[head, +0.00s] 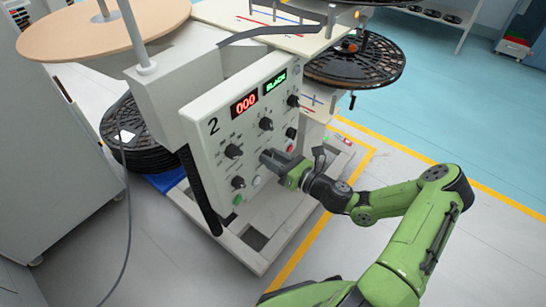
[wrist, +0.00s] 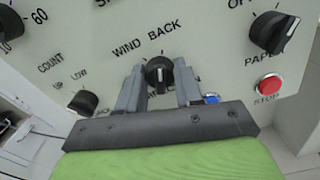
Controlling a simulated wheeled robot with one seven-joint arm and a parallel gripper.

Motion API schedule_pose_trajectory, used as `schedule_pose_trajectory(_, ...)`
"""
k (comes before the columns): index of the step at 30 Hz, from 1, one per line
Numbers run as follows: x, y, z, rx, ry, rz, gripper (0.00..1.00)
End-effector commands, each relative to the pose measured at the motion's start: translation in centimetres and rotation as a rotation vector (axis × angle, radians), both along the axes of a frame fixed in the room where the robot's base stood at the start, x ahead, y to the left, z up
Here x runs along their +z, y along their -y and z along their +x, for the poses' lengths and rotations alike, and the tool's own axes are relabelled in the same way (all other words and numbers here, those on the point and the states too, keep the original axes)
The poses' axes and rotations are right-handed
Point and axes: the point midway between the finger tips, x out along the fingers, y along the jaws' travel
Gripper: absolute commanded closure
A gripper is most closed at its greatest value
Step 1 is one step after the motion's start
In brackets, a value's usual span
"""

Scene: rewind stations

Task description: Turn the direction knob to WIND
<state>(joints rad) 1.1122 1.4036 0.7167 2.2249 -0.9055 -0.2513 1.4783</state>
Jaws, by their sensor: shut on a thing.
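The direction knob (wrist: 158,72) is black and round with a pale pointer line. It sits below the printed words WIND and BACK in the wrist view, WIND to the left and BACK to the right. Its pointer stands roughly upright in the picture, nearer BACK than WIND. My gripper (wrist: 159,80) has one finger on each side of the knob and is shut on it. The label under the knob is mostly hidden by my gripper. In the head view my gripper (head: 268,159) is at the front of the control panel (head: 222,122) and hides the knob.
The panel displays (head: 245,104) read 000 and a green word. Open floor lies to the right.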

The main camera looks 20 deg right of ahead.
Motion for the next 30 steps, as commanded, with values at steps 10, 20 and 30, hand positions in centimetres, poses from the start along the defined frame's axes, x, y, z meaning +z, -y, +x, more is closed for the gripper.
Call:
schedule_pose_trajectory(10, 0.02, -0.12, -0.09, 0.003, 0.177, -0.247, 0.95)
schedule_pose_trajectory(20, -0.09, -0.16, -0.12, 0.002, 0.355, -0.493, 0.95)
schedule_pose_trajectory(30, -0.16, -0.18, -0.15, 0.001, 0.487, -0.675, 0.95)
